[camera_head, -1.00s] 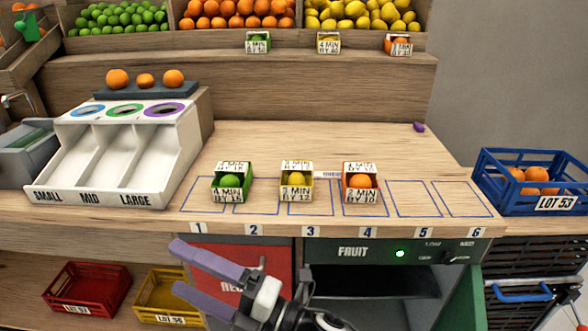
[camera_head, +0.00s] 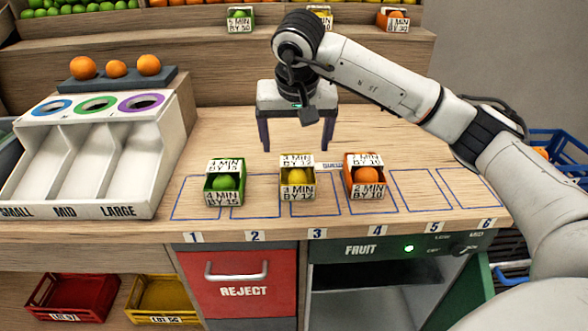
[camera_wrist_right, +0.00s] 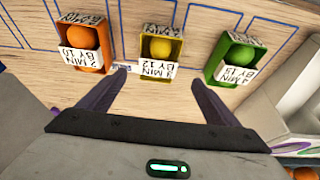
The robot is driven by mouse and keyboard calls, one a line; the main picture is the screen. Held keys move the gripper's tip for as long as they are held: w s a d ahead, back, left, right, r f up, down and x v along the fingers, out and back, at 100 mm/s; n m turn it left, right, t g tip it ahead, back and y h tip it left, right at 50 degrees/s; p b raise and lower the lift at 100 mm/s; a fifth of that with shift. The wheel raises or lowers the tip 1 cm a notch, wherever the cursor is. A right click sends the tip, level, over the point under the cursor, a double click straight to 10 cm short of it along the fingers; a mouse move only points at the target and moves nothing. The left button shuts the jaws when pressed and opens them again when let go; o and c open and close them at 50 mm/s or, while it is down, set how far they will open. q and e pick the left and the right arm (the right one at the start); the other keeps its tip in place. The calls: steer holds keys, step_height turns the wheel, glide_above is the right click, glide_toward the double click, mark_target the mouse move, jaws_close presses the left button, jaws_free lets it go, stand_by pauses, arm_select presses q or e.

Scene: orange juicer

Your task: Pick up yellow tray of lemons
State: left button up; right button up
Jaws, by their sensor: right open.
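The small yellow tray (camera_head: 309,184) holds one lemon (camera_head: 297,177) and stands on the counter at marked slot 3, between a green tray and an orange tray. In the right wrist view the yellow tray (camera_wrist_right: 178,73) sits just ahead, around the middle of the gap between the fingers, with its lemon (camera_wrist_right: 160,47) showing. My right gripper (camera_head: 297,148) is open, pointing down behind the tray in the head view, with its purple fingers spread; they also show in the wrist view (camera_wrist_right: 160,85). The fingers look apart from the tray. My left gripper is not in view.
A green tray (camera_head: 240,190) with a green fruit stands to the left, and an orange tray (camera_head: 348,180) with an orange to the right. A white sorting chute (camera_head: 170,135) stands at the far left. Slots 5 and 6 are empty.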

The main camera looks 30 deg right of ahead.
mark_target(297, 161)
steer(key=x, duration=0.9)
steer(key=shift+s+d+f, duration=0.1)
steer(key=shift+s, duration=0.1)
steer(key=shift+f, duration=0.25)
stand_by(0.4)
